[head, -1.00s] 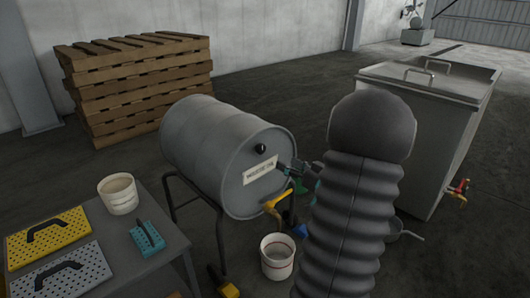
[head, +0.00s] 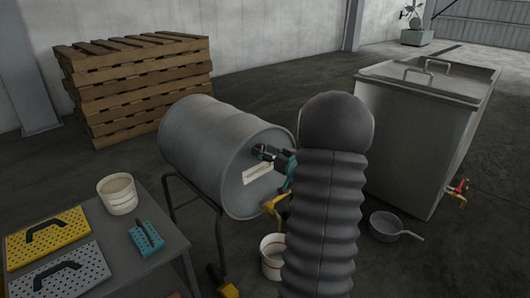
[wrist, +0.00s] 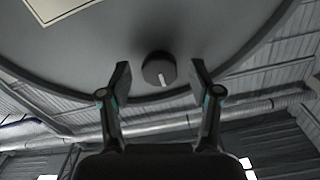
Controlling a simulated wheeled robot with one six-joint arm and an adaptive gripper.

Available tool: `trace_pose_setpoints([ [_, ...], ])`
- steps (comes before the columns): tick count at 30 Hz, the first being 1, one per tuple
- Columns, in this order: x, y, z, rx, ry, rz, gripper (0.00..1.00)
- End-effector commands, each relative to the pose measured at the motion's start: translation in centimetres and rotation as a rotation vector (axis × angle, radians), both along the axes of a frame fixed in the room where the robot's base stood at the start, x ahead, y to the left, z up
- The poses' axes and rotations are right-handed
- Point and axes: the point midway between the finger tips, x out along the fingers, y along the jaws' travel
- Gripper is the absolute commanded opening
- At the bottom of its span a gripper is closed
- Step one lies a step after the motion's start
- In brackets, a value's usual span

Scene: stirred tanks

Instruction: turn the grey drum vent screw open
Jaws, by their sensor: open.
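The grey drum (head: 205,150) lies on its side on a dark stand, its round end facing my arm. In the wrist view the vent screw (wrist: 159,70) is a dark round knob with a pale mark, on the drum's end (wrist: 100,50). My gripper (wrist: 158,75) is open, with one finger on each side of the knob and a gap visible at both sides. I cannot tell how deep the fingers reach around it. In the head view my gripper (head: 266,153) is at the drum's end above the label (head: 257,174) and hides the knob.
A yellow tap (head: 273,203) sits low on the drum, above a white bucket (head: 272,262). A table (head: 140,262) with a white tub (head: 118,194) stands at left. A steel tank (head: 410,140) and a pan (head: 388,226) are at right.

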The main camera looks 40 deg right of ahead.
Motion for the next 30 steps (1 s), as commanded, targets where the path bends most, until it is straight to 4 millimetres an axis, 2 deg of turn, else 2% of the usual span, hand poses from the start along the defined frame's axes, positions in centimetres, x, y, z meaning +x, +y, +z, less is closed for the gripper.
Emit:
trace_pose_setpoints([
  [1,-0.01,0.00,0.00,0.000,0.000,0.000,0.63],
  [6,-0.02,0.00,-0.01,0.000,0.000,0.000,0.21],
  [8,-0.02,0.00,0.00,0.000,0.000,0.000,0.06],
  [9,-0.02,0.01,-0.01,0.000,0.000,0.000,0.03],
  [20,-0.02,0.02,-0.19,-0.056,-0.005,0.001,0.03],
  [30,-0.01,0.02,-0.40,-0.300,-0.026,0.000,0.03],
])
